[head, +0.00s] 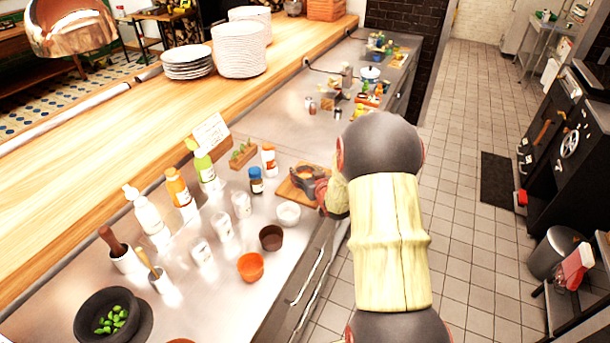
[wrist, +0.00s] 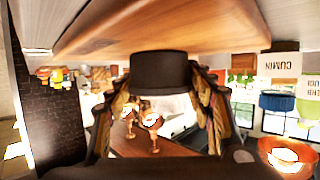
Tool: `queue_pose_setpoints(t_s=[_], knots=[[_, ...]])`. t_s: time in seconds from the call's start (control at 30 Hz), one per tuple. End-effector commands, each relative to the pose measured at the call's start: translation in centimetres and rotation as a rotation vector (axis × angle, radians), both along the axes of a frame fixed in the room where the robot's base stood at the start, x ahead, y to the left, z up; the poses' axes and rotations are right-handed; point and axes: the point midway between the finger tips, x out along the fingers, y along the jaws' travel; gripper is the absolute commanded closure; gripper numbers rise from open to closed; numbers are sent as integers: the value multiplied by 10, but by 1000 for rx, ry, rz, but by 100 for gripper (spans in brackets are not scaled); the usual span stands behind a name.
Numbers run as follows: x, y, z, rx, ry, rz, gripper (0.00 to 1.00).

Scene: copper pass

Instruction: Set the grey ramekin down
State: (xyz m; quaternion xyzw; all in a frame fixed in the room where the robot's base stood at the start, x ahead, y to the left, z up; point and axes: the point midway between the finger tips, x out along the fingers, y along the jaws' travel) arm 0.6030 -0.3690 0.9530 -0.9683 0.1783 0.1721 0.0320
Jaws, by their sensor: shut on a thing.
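The grey ramekin (wrist: 160,72) shows dark between my fingers in the wrist view. In the head view the ramekin (head: 304,174) is at the wooden board (head: 288,192), partly hidden by my gripper (head: 318,184). My gripper (wrist: 160,100) is shut on it. In the wrist view, which looks upside down, the board (wrist: 110,30) lies close against the ramekin's base. I cannot tell whether the two touch.
White (head: 288,214), brown (head: 271,237) and orange (head: 250,267) bowls stand nearer on the steel counter. A blue-capped jar (head: 256,181) and an orange-capped bottle (head: 268,160) stand left of the board. The aisle floor (head: 460,230) is clear.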

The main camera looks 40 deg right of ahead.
Motion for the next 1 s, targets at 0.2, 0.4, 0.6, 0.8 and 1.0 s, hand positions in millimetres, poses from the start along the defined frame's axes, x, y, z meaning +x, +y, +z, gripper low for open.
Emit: queue_pose_setpoints(t_s=[0.2, 0.4, 0.6, 0.8, 1.0], knots=[[0, 0, 2, -1, -2, 0, 75], [0, 0, -1, 0, -1, 0, 42], [0, 0, -1, 0, -1, 0, 31], [0, 0, -1, 0, -1, 0, 29], [0, 0, 2, 0, -1, 0, 29]])
